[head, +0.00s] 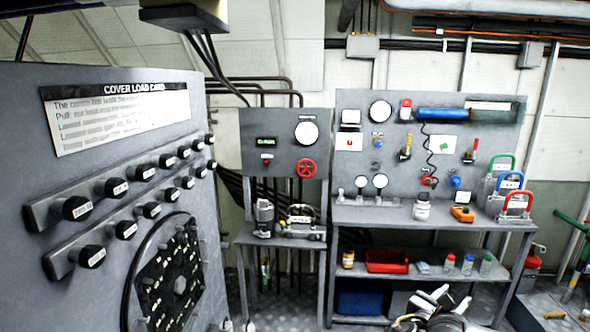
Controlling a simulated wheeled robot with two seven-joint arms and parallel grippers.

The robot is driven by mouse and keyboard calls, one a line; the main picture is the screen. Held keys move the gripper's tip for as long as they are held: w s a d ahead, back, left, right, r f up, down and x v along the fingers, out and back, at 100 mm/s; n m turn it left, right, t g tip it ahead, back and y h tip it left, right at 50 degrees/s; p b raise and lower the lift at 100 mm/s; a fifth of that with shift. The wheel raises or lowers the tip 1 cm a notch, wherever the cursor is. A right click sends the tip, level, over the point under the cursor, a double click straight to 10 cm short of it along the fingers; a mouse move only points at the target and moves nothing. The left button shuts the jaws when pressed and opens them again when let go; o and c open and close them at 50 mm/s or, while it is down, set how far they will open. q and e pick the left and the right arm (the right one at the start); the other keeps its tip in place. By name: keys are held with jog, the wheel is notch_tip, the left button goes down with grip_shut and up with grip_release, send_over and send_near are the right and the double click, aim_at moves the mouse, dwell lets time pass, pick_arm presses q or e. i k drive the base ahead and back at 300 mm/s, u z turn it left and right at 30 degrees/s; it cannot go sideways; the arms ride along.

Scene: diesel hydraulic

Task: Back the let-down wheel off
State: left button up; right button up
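A small red handwheel (306,168), which looks like the let-down wheel, is on the grey panel (258,150) in the middle of the head view. It is below a round white gauge (307,133) and right of a small green display (266,141). Nothing touches the wheel. My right gripper (443,300) is low at the bottom edge, in front of the right bench and well below and right of the wheel. Its white and dark parts overlap, so I cannot tell whether its fingers are apart. My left gripper is out of view.
A large grey cabinet (120,250) with black knobs fills the left side. A small pump unit (298,222) stands on the shelf below the wheel. The right bench (375,217) holds a white bottle (421,207), an orange device (462,214) and coloured padlock shapes (517,204).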

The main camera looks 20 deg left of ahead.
aim_at(305, 168)
jog(key=i, duration=1.9)
jog(key=u, duration=1.6)
